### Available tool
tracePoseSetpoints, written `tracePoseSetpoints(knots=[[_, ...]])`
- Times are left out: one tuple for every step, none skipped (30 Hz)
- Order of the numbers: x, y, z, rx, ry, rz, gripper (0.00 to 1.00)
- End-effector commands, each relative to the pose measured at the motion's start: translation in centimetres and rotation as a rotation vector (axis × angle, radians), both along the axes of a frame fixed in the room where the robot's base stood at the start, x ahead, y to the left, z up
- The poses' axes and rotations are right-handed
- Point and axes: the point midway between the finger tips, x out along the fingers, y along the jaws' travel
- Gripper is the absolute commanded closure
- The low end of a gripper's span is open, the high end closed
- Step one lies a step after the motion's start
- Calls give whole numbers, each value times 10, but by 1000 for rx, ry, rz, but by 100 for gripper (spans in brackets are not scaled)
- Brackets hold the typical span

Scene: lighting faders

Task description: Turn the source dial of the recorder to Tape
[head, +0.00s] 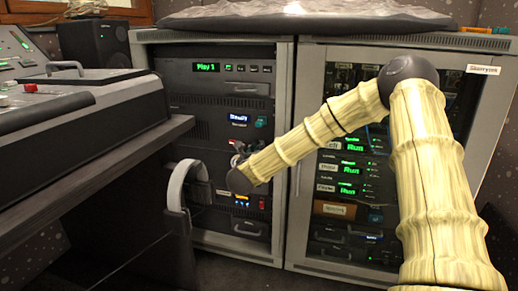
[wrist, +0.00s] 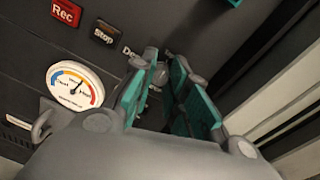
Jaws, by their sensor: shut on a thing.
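The recorder (wrist: 35,50) fills the left of the wrist view as a dark panel with a red Rec button (wrist: 66,12), a Stop button (wrist: 103,31) and a round gauge (wrist: 75,87). My gripper (wrist: 163,65) has teal pads and reaches to the panel right of these buttons. It is shut on the source dial, which the fingers almost wholly hide. I cannot read the dial's setting or its position labels. In the head view my gripper (head: 238,148) is at the rack front, largely hidden behind my arm.
The left rack (head: 220,83) holds several units, with a teal part (head: 261,122) just above my gripper. A grey hoop-shaped thing (head: 178,185) stands left of my forearm. The desk (head: 90,165) edges in from the left. The right rack's frame (head: 308,100) stands close beside.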

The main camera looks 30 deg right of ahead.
Motion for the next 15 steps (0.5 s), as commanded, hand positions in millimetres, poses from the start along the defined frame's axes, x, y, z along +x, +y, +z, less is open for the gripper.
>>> tracePoseSetpoints(knots=[[0,0,0,0,-1,1,100],[0,0,0,0,-1,1,100],[0,0,0,0,-1,1,100],[0,0,0,0,-1,1,100],[0,0,0,0,-1,1,100],[0,0,0,0,-1,1,79],[0,0,0,0,-1,1,73],[0,0,0,0,-1,1,68],[0,0,0,1,-2,1,60],[0,0,0,1,-2,0,60],[0,0,0,1,-2,0,60],[0,0,0,1,-2,0,60],[0,0,0,1,-2,0,60],[0,0,0,1,-2,0,60],[0,0,0,1,-1,0,60]])
